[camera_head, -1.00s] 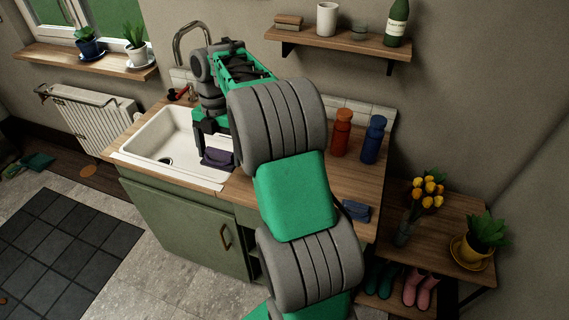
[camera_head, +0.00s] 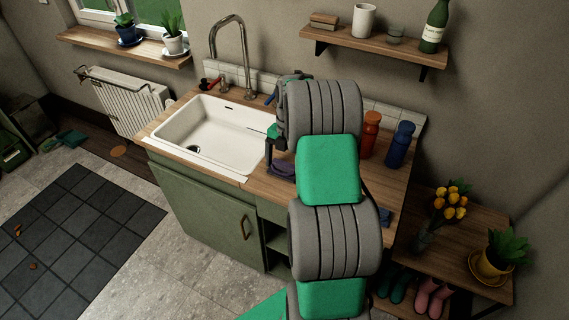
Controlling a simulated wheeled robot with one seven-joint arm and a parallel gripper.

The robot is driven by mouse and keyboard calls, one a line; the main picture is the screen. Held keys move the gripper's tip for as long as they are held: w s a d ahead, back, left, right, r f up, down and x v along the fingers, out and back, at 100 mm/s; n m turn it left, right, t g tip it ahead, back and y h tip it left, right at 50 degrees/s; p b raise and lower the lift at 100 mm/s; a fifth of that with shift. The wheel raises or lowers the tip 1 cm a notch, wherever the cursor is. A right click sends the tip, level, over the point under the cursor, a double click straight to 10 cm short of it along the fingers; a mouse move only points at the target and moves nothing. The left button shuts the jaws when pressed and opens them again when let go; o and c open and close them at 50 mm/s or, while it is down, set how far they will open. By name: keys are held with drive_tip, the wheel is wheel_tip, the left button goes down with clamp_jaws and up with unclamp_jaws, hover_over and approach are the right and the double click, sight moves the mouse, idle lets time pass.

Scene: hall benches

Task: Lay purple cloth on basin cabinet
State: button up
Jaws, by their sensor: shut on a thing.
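The basin cabinet (camera_head: 205,212) is green with a wooden worktop and a white basin (camera_head: 218,128) set into its left part. My gripper (camera_head: 275,160) is at the worktop just right of the basin, largely hidden behind my own arm. It is shut on the purple cloth (camera_head: 281,169), a dark folded piece that shows at the arm's left edge. The cloth is over or on the wooden top; I cannot tell whether it touches.
An orange bottle (camera_head: 369,135) and a blue bottle (camera_head: 400,145) stand on the worktop's right. A tall tap (camera_head: 243,60) rises behind the basin. A shelf (camera_head: 372,46) hangs above.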

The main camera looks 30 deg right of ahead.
drive_tip(key=shift+f, duration=0.25)
drive_tip(key=o, duration=1.2)
drive_tip(key=shift+r, duration=0.1)
drive_tip(key=shift+o, duration=0.2)
wheel_tip(320, 180, up, 12)
drive_tip(key=w+d, duration=0.1)
drive_tip(key=d, duration=0.1)
drive_tip(key=a+r+m, duration=0.3)
drive_tip(key=a+m, duration=0.1)
drive_tip(key=a, duration=0.3)
drive_tip(key=s+a+r+m+t+h, duration=0.1)
drive_tip(key=s+a+r+m+t, duration=0.15)
drive_tip(key=s+a+m, duration=0.55)
drive_tip(key=s+a+f+m+t, duration=0.2)
drive_tip(key=s+a+f+m, duration=0.1)
drive_tip(key=s+a+m, duration=0.5)
drive_tip(key=a+m, duration=0.1)
drive_tip(key=m, duration=0.2)
drive_tip(key=shift+s+f+m+h+b, duration=0.3)
drive_tip(key=shift+s+m+b, duration=0.05)
drive_tip(key=shift+m+b, duration=0.05)
